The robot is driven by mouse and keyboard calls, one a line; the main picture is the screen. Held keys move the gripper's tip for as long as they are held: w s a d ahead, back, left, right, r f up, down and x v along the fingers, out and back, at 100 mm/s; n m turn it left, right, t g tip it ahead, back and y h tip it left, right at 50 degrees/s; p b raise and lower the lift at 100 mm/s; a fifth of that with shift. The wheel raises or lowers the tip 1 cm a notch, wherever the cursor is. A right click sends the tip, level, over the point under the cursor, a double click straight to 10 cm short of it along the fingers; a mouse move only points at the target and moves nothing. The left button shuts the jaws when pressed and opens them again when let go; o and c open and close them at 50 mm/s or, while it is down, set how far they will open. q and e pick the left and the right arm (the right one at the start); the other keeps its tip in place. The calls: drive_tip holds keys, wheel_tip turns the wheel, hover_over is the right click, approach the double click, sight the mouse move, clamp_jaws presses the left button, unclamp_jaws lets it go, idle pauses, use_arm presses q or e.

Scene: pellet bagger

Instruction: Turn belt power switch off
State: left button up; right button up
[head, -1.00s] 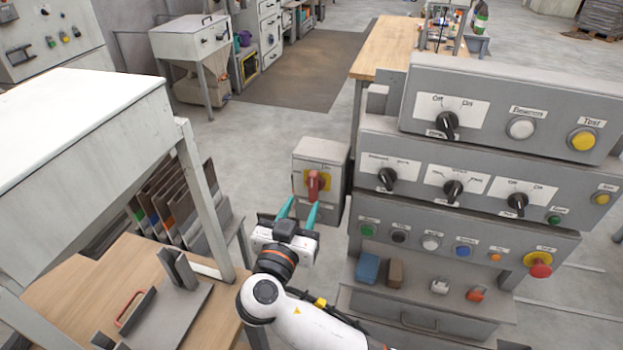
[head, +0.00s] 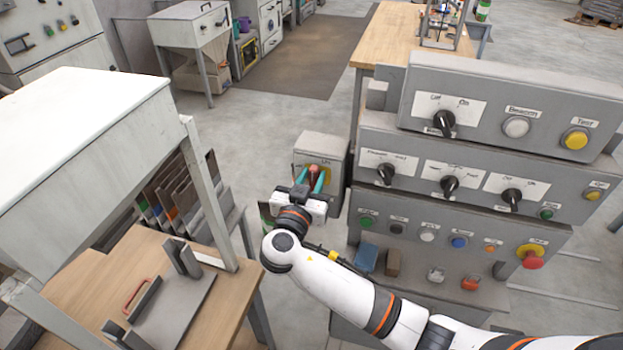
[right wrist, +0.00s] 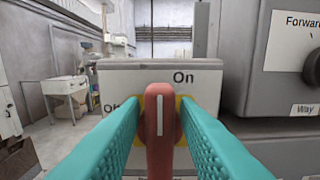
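The belt power switch is a red handle (head: 312,171) on a yellow plate, on the front of a grey box (head: 322,146). In the right wrist view the handle (right wrist: 160,125) stands upright with a white line on it. The "On" label is above and right of it, and a partly hidden label is at its left. My right gripper (head: 310,183) is at the box front, its teal fingers on either side of the handle. The fingers look open; whether either touches the handle I cannot tell. My left gripper is not in view.
A grey control panel (head: 385,212) with several knobs and buttons stands close on the right of the box. A wooden bench (head: 240,300) with a metal fixture is at left, under a white-topped frame (head: 75,110). Floor behind the box is clear.

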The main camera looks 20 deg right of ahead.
drive_tip(key=shift+s, duration=0.1)
clamp_jaws()
drive_tip(key=shift+f, duration=0.1)
